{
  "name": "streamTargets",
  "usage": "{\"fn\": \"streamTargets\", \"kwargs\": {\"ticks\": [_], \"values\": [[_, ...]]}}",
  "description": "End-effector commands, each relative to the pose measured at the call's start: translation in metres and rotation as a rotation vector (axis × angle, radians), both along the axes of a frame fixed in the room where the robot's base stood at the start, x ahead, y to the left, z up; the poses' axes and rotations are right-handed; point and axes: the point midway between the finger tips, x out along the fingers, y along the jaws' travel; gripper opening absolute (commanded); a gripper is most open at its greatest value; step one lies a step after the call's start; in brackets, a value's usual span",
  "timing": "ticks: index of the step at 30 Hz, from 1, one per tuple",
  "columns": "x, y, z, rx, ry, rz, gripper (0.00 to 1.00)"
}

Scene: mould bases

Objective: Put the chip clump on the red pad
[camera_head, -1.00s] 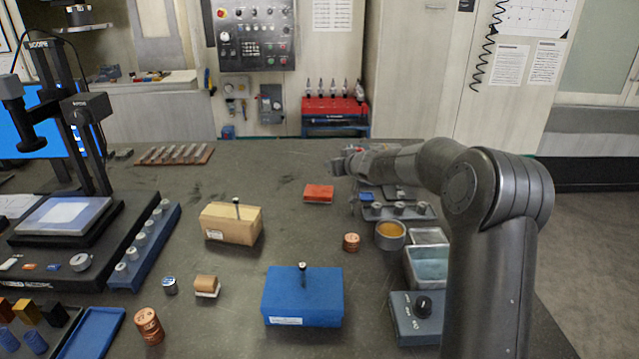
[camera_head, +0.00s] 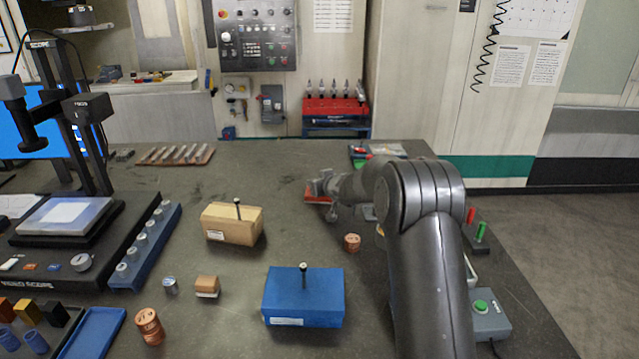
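The red pad (camera_head: 316,195) lies flat on the dark table, just right of centre towards the back. My gripper (camera_head: 325,187) is at the pad in the picture and hides part of it. My arm reaches in from the right. The fingers are small and blurred, so I cannot tell whether they are open or shut, or whether they touch the pad. I cannot make out the chip clump for certain; a small grey shape shows below the gripper, but I cannot tell whether it is the clump or part of my gripper.
A wooden block (camera_head: 231,224) and a blue block (camera_head: 304,297), each with an upright pin, stand left and front of the pad. A copper-coloured cylinder (camera_head: 352,242) stands close by. A scope stand (camera_head: 70,205) fills the left. My arm hides much of the right side.

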Motion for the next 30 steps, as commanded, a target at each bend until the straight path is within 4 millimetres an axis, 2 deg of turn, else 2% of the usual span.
{"fn": "streamTargets", "kwargs": {"ticks": [11,12,18,19,30], "values": [[0.0,-0.0002,-0.0041,0.002,0.001,-0.001,0.14],[0.0001,-0.0003,-0.0034,0.002,0.001,-0.001,0.43],[0.0,-0.0002,-0.0032,0.001,0.0,0.0,0.59],[0.0,-0.0002,-0.0032,0.001,0.0,0.0,0.62],[-0.0037,-0.0022,0.0023,0.0,-0.001,-0.001,0.62]]}}
